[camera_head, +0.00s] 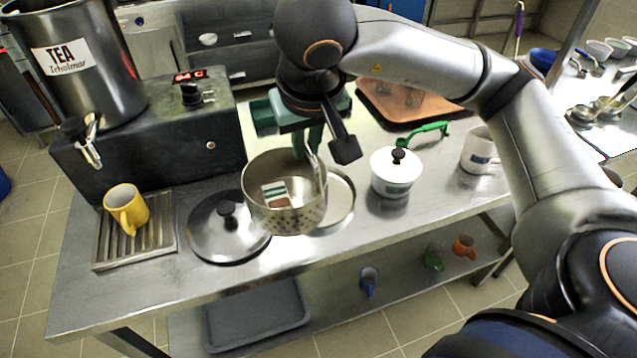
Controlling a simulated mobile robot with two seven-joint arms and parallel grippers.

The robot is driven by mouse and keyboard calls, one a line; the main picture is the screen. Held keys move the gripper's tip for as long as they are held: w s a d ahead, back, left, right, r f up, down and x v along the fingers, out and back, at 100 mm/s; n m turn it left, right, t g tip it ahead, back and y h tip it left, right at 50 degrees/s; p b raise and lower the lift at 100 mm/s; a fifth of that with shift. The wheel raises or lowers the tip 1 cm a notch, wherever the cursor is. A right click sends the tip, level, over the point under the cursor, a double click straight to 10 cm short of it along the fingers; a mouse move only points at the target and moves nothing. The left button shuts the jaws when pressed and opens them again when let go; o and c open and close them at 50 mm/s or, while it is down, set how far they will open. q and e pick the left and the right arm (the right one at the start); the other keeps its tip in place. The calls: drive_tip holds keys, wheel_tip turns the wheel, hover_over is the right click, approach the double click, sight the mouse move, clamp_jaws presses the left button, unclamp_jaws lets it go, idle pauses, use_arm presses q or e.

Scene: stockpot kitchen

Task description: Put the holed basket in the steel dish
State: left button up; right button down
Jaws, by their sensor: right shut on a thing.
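The holed basket (283,222) is a round steel pot with small perforations in its lower wall. My right gripper (313,156) comes down from above and is shut on the basket's far right rim. The basket seems held above the table, overlapping the left part of the steel dish (344,203) in the picture. The dish is a shallow round one on the table, and its left part is hidden behind the basket. A striped green, white and brown item (277,193) shows inside the basket. My left gripper is not in view.
A steel lid (229,244) with a black knob lies left of the basket. A yellow mug (126,208) stands on the drip tray (163,238).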

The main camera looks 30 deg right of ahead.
drive_tip(key=w+d+f+b, duration=0.2)
drive_tip(key=w+d+f, duration=0.6)
drive_tip(key=f, duration=0.5)
drive_tip(key=shift+w+d, duration=0.25)
drive_tip(key=shift+d, duration=1.15)
drive_tip(key=c, duration=0.9)
unclamp_jaws()
drive_tip(key=shift+r, duration=0.1)
drive_tip(key=shift+p+v, duration=0.65)
drive_tip(key=shift+v, duration=5.3)
